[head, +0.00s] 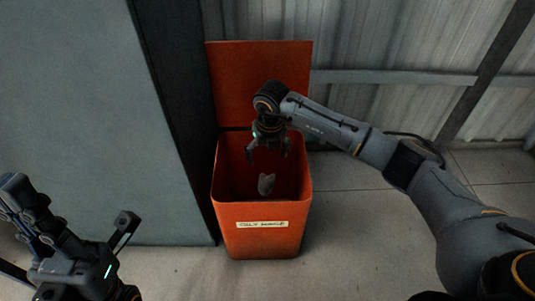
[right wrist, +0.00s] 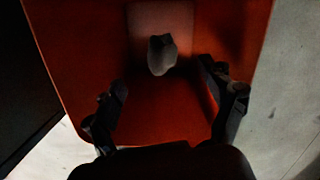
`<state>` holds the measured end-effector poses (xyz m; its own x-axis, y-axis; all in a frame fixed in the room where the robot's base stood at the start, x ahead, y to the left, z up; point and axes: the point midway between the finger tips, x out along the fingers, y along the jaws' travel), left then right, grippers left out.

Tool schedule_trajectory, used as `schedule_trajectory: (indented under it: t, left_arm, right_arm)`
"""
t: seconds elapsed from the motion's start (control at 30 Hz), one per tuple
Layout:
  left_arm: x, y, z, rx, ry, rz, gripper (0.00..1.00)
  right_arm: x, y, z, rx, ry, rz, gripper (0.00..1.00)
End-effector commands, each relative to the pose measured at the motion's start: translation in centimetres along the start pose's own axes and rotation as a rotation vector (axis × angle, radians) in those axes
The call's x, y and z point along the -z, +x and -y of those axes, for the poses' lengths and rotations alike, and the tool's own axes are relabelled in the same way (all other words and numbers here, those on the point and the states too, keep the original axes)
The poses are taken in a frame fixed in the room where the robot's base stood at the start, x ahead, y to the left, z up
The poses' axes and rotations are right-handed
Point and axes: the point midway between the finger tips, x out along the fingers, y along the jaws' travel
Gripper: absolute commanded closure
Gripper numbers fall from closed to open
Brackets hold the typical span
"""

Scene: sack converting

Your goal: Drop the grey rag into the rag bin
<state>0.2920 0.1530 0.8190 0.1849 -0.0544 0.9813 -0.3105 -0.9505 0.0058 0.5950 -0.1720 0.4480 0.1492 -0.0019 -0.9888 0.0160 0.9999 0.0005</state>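The grey rag (head: 266,184) is a small crumpled lump inside the opening of the orange-red rag bin (head: 258,242), below my right gripper (head: 268,151) and apart from it. I cannot tell whether it is falling or resting on something. In the right wrist view the rag (right wrist: 161,55) shows beyond the spread fingers of my right gripper (right wrist: 165,85), with nothing between the fingertips. My right gripper is open and points down over the bin mouth. My left gripper (head: 72,205) is at the lower left, away from the bin, with its fingers apart and empty.
The bin's lid (head: 257,70) stands open upright at the back. A label (head: 262,224) is on the bin's front. A grey-green panel (head: 95,110) with a dark edge stands close on the left. A corrugated wall (head: 400,55) is behind. The floor (head: 350,230) is clear to the right.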

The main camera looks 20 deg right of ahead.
Motion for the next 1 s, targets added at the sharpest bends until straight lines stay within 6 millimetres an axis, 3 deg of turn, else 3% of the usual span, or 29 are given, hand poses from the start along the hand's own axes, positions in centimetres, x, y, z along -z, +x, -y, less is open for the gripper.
schedule_trajectory:
  t: [0.37, 0.47, 0.8, 1.0]
  left_arm:
    - [0.1, 0.1, 0.1, 0.002, 0.002, -0.004, 1.00]
    - [0.1, 0.1, 0.1, 0.002, 0.001, -0.003, 1.00]
    - [0.0, 0.0, 0.0, 0.001, 0.001, -0.001, 1.00]
    - [0.0, 0.0, 0.0, 0.001, 0.001, -0.001, 1.00]
  right_arm:
    - [0.0, -0.5, 0.0, 0.000, 0.000, 0.001, 0.14]
    - [-0.1, -1.8, 0.0, -0.001, -0.001, 0.004, 0.14]
    - [-0.1, -8.9, 0.0, 0.000, 0.000, 0.003, 0.14]
    - [-0.1, -11.4, 0.0, 0.000, 0.000, 0.002, 0.14]
